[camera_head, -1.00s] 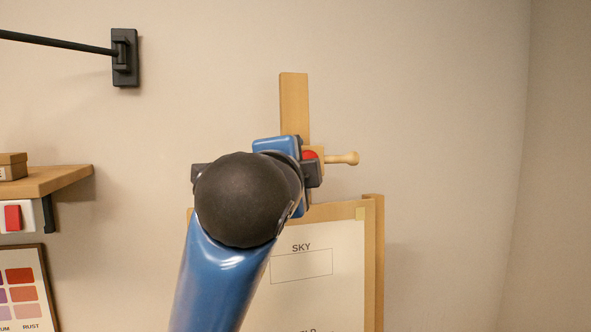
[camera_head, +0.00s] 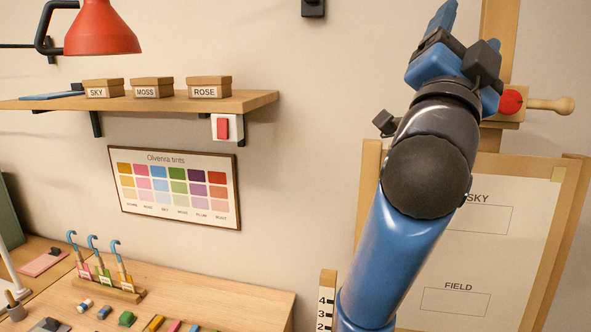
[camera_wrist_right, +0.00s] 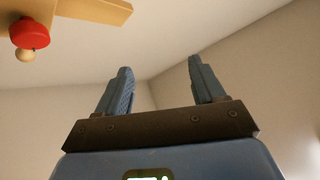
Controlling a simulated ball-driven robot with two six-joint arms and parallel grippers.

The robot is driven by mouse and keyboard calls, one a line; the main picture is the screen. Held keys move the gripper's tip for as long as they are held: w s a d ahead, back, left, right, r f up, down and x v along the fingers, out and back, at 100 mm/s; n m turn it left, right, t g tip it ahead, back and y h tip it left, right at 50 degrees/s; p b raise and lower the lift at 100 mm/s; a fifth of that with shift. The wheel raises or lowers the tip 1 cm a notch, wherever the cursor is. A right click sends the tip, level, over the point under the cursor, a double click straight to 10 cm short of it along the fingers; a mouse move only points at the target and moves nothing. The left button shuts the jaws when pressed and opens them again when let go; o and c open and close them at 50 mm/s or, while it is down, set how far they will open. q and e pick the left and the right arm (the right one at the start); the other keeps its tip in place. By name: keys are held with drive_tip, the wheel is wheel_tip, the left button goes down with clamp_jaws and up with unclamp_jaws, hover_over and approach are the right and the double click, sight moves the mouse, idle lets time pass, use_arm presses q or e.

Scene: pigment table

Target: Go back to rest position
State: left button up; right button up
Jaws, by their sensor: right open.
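My right gripper (camera_head: 447,22) is raised in front of the wall, near the upright post of the easel (camera_head: 500,45). In the right wrist view my right gripper (camera_wrist_right: 160,85) has its two blue fingers apart with nothing between them. The easel's red knob (camera_head: 511,101) with its wooden handle (camera_head: 550,105) is just right of the gripper in the head view. It also shows at the upper left of the right wrist view as a red knob (camera_wrist_right: 30,33). My left gripper is in neither view.
The easel board (camera_head: 470,255) carries SKY and FIELD boxes, partly behind my right arm. A wooden shelf (camera_head: 255,99) holds several small boxes, with a red lamp (camera_head: 102,30) above. The table (camera_head: 255,300) bears hooked tools in a rack (camera_head: 125,290) and several coloured pieces.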

drive_tip(key=w+a+f+n+t+y, duration=0.3)
drive_tip(key=a+f+n+t+y, duration=0.1)
drive_tip(key=f+n+y, duration=0.3)
drive_tip(key=w+a+f+n+t+y, duration=0.3)
drive_tip(key=a+f+n+y, duration=0.1)
drive_tip(key=f+n+y, duration=0.3)
wheel_tip(320, 180, down, 21)
drive_tip(key=s+n+g+y, duration=0.1)
drive_tip(key=n+y, duration=0.5)
drive_tip(key=s+d+f+m+g+h, duration=0.1)
drive_tip(key=s+d+f+g, duration=0.2)
drive_tip(key=s+f, duration=0.5)
drive_tip(key=s+d+f+m+g+h+b, duration=0.1)
drive_tip(key=s+d+f+g+h, duration=0.1)
drive_tip(key=s+f, duration=0.6)
drive_tip(key=s+d+f+m+g+h+b, duration=0.1)
drive_tip(key=s+d+f+g, duration=0.2)
drive_tip(key=s+f, duration=0.6)
wheel_tip(320, 180, down, 10)
drive_tip(key=shift+d+r+g+h, duration=0.1)
drive_tip(key=shift+d+g+h, duration=0.3)
drive_tip(key=shift+g, duration=0.1)
